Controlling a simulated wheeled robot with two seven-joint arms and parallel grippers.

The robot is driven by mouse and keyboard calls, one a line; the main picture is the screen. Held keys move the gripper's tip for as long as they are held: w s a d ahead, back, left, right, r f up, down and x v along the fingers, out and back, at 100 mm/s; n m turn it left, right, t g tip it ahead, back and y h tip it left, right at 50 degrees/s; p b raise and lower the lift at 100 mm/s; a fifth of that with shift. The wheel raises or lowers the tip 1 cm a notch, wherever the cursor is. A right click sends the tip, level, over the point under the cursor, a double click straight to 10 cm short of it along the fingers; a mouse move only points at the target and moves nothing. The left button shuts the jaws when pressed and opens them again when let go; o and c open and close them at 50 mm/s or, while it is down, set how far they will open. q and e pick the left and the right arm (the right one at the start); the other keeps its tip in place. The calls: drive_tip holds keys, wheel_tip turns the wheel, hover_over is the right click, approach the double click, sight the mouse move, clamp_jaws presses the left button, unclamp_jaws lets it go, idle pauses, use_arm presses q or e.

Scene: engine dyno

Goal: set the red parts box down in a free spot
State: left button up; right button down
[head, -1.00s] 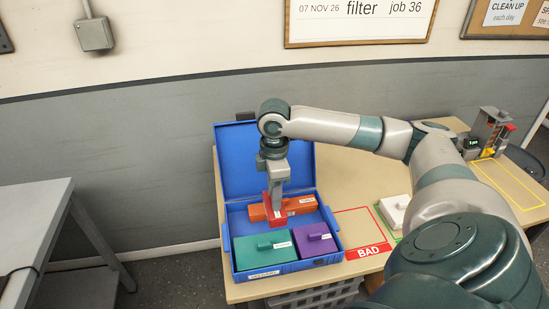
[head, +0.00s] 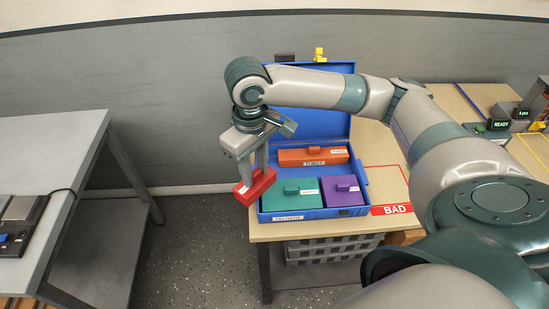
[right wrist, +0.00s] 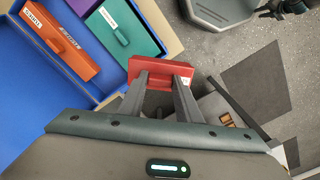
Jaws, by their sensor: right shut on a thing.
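The red parts box (head: 256,187) is held in my right gripper (head: 249,178), which is shut on it. In the head view it hangs in the air just left of the blue case and the table edge, with floor below it. In the right wrist view the red box (right wrist: 162,71) sits between the fingertips. The open blue case (head: 310,214) on the table holds an orange box (head: 305,155), a teal box (head: 283,201) and a purple box (head: 345,197). The case floor in front of the orange box is partly bare. My left gripper is not in view.
The wooden table (head: 262,233) carries a red-outlined area marked BAD (head: 391,210), bare where it shows, right of the case. A grey bench (head: 68,160) stands at the left with a floor gap between. A grey crate (head: 330,248) sits under the table.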

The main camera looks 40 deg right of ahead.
sight(243, 192)
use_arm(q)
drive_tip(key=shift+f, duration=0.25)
use_arm(e)
drive_tip(key=shift+s+a+r+m, duration=0.25)
drive_tip(key=shift+a+m, duration=0.2)
drive_tip(key=shift+a, duration=0.25)
drive_tip(key=shift+s+a+r+m, duration=0.15)
drive_tip(key=shift+s+a+m, duration=0.1)
drive_tip(key=shift+a+m, duration=0.4)
drive_tip(key=shift+s+a+r+m, duration=0.2)
drive_tip(key=shift+s+a+m, duration=0.1)
drive_tip(key=shift+a, duration=0.5)
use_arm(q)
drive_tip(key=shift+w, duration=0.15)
use_arm(e)
drive_tip(key=shift+w, duration=0.2)
